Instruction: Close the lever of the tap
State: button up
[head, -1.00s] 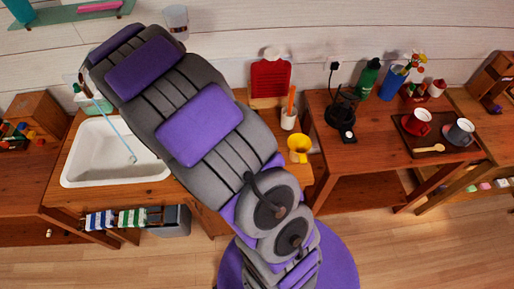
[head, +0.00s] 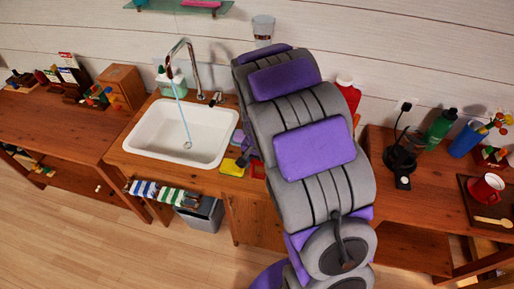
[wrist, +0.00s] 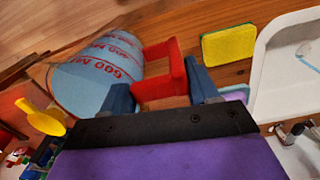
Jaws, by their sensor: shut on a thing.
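The chrome tap (head: 181,47) arches over the white sink (head: 140,138) in the head view, and a thin blue stream of water (head: 181,103) runs from it into the basin. Its small lever (head: 217,97) seems to be at the right of the tap base. In the wrist view, metal tap parts (wrist: 291,130) show at the lower right beside the sink (wrist: 275,65). My gripper (wrist: 160,80) is shut on the red handle (wrist: 164,66) of a pale blue measuring jug (wrist: 98,77) marked 600 ML. My arm hides most of the gripper area in the head view.
A yellow-green sponge (wrist: 229,46) lies between jug and sink. A soap bottle (head: 170,82) stands behind the sink. Striped towels (head: 163,194) hang in front. A yellow funnel (wrist: 42,117) is at left in the wrist view. A black appliance (head: 401,158) and bottles stand at right.

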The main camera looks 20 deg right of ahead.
jog(key=w+f+b, duration=0.1)
jog(key=w, duration=0.2)
jog(key=w+d+f+b, duration=0.1)
jog(key=w+f, duration=0.1)
jog(key=w, duration=0.2)
jog(key=w+d+f+b, duration=0.1)
jog(key=w, duration=0.3)
jog(key=shift+w+f, duration=0.15)
jog(key=shift+f, duration=0.2)
jog(key=shift+r, duration=0.1)
jog(key=o, duration=1.1)
jog(key=shift+o, duration=0.2)
